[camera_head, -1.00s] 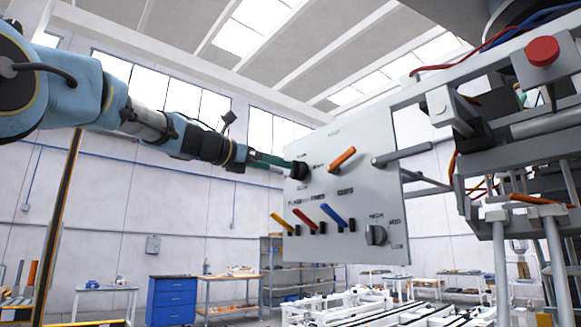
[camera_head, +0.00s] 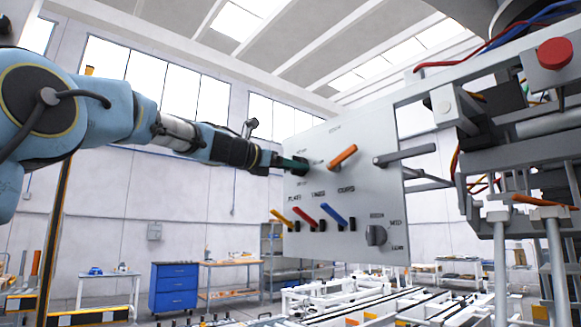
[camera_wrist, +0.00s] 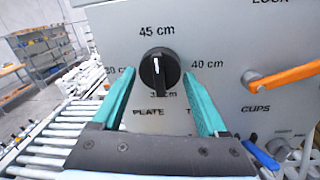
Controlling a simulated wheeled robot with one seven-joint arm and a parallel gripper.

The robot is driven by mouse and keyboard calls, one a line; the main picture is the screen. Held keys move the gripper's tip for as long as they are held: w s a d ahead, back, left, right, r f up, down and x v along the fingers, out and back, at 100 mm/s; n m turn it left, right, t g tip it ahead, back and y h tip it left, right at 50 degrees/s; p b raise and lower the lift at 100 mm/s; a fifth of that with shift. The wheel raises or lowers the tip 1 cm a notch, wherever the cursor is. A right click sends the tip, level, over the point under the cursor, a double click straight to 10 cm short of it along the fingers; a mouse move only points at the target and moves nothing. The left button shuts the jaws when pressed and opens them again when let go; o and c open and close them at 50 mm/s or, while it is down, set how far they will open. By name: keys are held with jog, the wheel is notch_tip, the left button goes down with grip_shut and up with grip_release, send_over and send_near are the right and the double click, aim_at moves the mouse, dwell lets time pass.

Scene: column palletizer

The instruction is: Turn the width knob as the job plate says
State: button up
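The width knob (camera_wrist: 158,70) is a round black dial on the grey control panel (camera_head: 335,205). Its white pointer line points up towards the "45 cm" label. "40 cm" is on its right; the left and lower labels are partly covered. My gripper (camera_wrist: 159,74) is open, with one green finger on each side of the knob and a visible gap on both sides. In the head view my gripper (camera_head: 292,163) reaches the panel's upper left and mostly hides the knob. I cannot make out a job plate in these frames.
An orange lever (camera_head: 343,156) is right of the knob. Yellow (camera_head: 281,218), red (camera_head: 304,216) and blue (camera_head: 333,214) levers sit below. Another dial (camera_head: 376,235) is at lower right. A red button (camera_head: 542,53) is on the machine frame. Rollers (camera_wrist: 50,140) lie beyond the panel.

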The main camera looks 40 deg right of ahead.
jog(key=c, duration=1)
jog(key=shift+f+m+b, duration=0.1)
jog(key=shift+m+b, duration=0.2)
jog(key=shift+b, duration=0.05)
jog(key=m+b, duration=0.2)
jog(key=m, duration=0.4)
jog(key=m+g+b, duration=0.1)
jog(key=m+b, duration=0.2)
jog(key=m, duration=0.3)
jog(key=m+h+b, duration=0.1)
jog(key=m+b, duration=0.2)
jog(key=m, duration=0.2)
jog(key=shift+w+m, duration=0.3)
jog(key=shift+m, duration=0.4)
